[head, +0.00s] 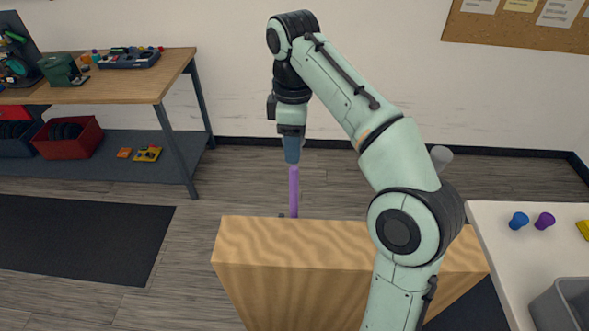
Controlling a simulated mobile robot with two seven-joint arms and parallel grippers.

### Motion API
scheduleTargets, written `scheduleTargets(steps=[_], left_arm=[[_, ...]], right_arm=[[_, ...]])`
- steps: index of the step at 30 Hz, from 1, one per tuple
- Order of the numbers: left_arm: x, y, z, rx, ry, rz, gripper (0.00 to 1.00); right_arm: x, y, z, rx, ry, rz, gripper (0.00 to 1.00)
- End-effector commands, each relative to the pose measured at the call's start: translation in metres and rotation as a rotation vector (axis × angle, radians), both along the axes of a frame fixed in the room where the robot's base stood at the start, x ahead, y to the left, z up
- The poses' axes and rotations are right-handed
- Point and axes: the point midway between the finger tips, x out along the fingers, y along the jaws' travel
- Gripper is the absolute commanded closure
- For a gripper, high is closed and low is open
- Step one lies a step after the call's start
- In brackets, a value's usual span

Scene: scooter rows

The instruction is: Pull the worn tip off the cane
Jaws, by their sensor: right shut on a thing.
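The purple cane (294,192) stands upright at the back edge of the wooden block-like stand (300,243); its lower part is hidden. My right gripper (292,138) points down from above, shut on the blue tip (292,154). The tip is directly above the cane's top end, and a thin gap seems to show between them. The fingers are small and hard to make out. My left gripper is not in view.
On the right, a white table (497,239) holds a blue tip (519,220), a purple tip (544,220), a yellow item (584,229) and a grey bin (562,305). A workbench (135,81) stands back left. Floor left of the stand is clear, with a dark mat (75,235).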

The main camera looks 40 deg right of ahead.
Motion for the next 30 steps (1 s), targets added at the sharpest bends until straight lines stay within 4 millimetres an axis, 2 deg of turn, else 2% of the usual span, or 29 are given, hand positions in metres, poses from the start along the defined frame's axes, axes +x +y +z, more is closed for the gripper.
scheduleTargets(steps=[18,30], left_arm=[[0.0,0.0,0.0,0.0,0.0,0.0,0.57],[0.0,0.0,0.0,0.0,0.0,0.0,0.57]], right_arm=[[0.001,0.0,0.035,0.001,0.0,0.0,1.0],[0.0,0.0,0.038,0.001,-0.001,0.0,1.0]])
